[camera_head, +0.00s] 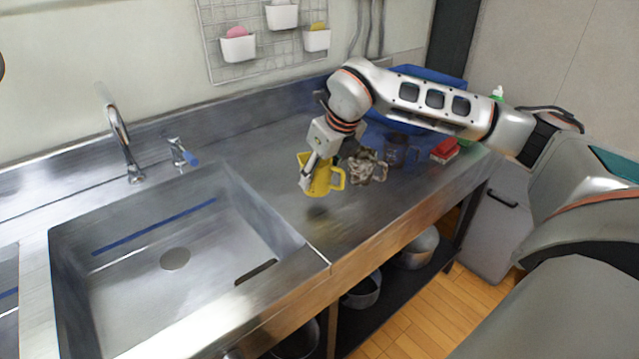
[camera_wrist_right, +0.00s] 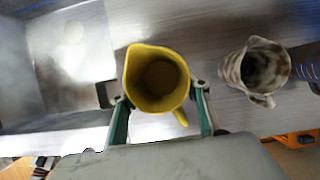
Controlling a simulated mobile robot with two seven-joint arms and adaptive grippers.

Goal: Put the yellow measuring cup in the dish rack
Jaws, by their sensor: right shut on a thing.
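The yellow measuring cup (camera_head: 322,183) is in my right gripper (camera_head: 320,165), above the steel counter just right of the sink. In the right wrist view the cup (camera_wrist_right: 157,80) sits between the two fingers of the gripper (camera_wrist_right: 160,95), with its open top toward the camera and its handle toward the bottom right. The cup looks roughly upright, and a dark shadow lies on the counter below it. A blue bin or rack (camera_head: 432,74) stands at the back right, partly hidden by my right arm; I cannot tell if it is the dish rack. My left gripper is not in view.
A mottled jug (camera_head: 366,166) stands just right of the cup, also in the right wrist view (camera_wrist_right: 255,68). A dark mug (camera_head: 396,152) and a red box (camera_head: 445,150) are farther right. The sink basin (camera_head: 175,258) is empty, with a faucet (camera_head: 122,140) behind it.

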